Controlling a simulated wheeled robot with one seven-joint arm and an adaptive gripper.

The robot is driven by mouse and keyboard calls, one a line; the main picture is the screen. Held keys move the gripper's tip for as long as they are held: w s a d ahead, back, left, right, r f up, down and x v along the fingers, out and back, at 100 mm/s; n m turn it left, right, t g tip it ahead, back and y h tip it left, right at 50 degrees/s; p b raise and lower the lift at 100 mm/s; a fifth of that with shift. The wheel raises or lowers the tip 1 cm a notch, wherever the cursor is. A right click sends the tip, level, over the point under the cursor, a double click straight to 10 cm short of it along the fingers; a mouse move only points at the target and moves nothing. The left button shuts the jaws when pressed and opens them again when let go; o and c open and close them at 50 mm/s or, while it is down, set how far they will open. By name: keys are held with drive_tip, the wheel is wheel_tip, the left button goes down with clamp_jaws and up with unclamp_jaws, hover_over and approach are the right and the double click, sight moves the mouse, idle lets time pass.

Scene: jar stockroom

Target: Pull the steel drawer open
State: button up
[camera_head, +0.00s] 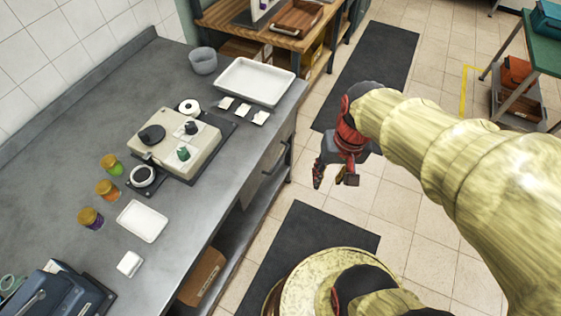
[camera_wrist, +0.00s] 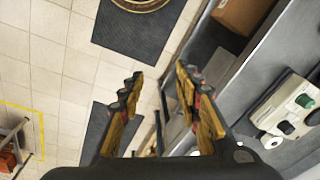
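The steel drawer (camera_head: 262,180) is set under the front edge of the grey counter, with a dark bar handle (camera_head: 275,160) on its front. It looks closed, though I see its front only at a steep angle. My gripper (camera_head: 334,180) is open and empty over the aisle, to the right of the handle and apart from it. In the wrist view my two fingers (camera_wrist: 159,78) are spread with floor and counter edge between them. A thin dark bar between them, lower down, may be the handle; my fingers and wrist partly hide that area.
The counter (camera_head: 215,225) holds a beige device (camera_head: 175,143), a white tray (camera_head: 254,81), a grey bowl (camera_head: 203,60) and several jars. A cardboard box (camera_head: 202,275) sits on the lower shelf. Dark mats (camera_head: 370,75) lie on the tiled aisle floor, which is otherwise clear near my gripper.

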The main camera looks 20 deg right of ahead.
drive_tip(key=f+m+g+y+b, duration=0.1)
drive_tip(key=f+m, duration=0.1)
drive_tip(key=f, duration=0.2)
drive_tip(key=a+f+m+y+b, duration=0.1)
drive_tip(key=f+m+y, duration=0.1)
drive_tip(key=f, duration=0.3)
drive_tip(key=w+f+m+g+y+b, duration=0.1)
drive_tip(key=f+m, duration=0.2)
drive_tip(key=f, duration=0.2)
drive_tip(key=shift+w+a+g+y, duration=0.1)
drive_tip(key=shift+a+g+y, duration=0.05)
drive_tip(key=shift+g+y, duration=0.15)
drive_tip(key=shift+c, duration=0.8)
drive_tip(key=m+t+y+b, duration=0.5)
drive_tip(key=m+t, duration=0.8)
drive_tip(key=m, duration=2.2)
approach(281, 157)
drive_tip(key=w+a+f+p, duration=0.1)
drive_tip(key=w, duration=0.1)
drive_tip(key=shift+y, duration=0.4)
drive_tip(key=shift+f+b+x, duration=0.1)
drive_tip(key=shift+b+x, duration=0.5)
drive_tip(key=shift+x, duration=1.35)
drive_tip(key=shift+f+b+x, duration=0.15)
drive_tip(key=shift+b+x, duration=0.4)
drive_tip(key=shift+x, duration=1.4)
drive_tip(key=shift+s+a, duration=0.1)
drive_tip(key=shift+s, duration=0.05)
drive_tip(key=c, duration=0.3)
clamp_jaws()
